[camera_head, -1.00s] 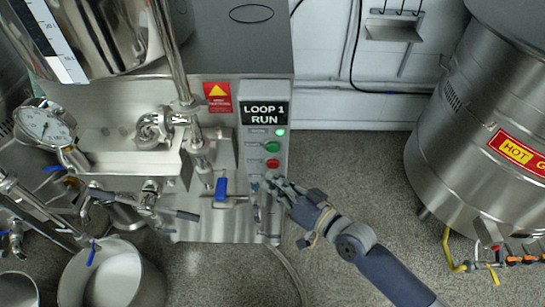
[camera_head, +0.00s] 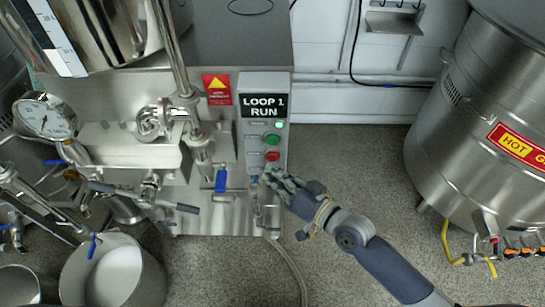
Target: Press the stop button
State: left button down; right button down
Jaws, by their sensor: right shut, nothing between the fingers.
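The box's black sign reads "LOOP 1 RUN". My right gripper (camera_head: 269,175) is shut and empty. Its fingertips are just below the red button, near the bottom of the box; whether they touch the box I cannot tell. My left gripper is not in view.
A blue-handled valve (camera_head: 221,181) is left of my right gripper, with steel pipes around it. A pressure gauge (camera_head: 45,117) and steel pot (camera_head: 113,272) are at left. A large steel tank (camera_head: 490,140) marked "HOT" stands at right.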

jog(key=shift+w, duration=0.15)
dwell(0.3)
jog(key=shift+w, duration=0.3)
jog(key=shift+w+b, duration=0.3)
jog(key=shift+w, duration=0.2)
dwell(0.6)
jog(key=shift+s, duration=0.15)
jog(key=shift+s+p, duration=0.55)
jog(key=shift+s, duration=0.25)
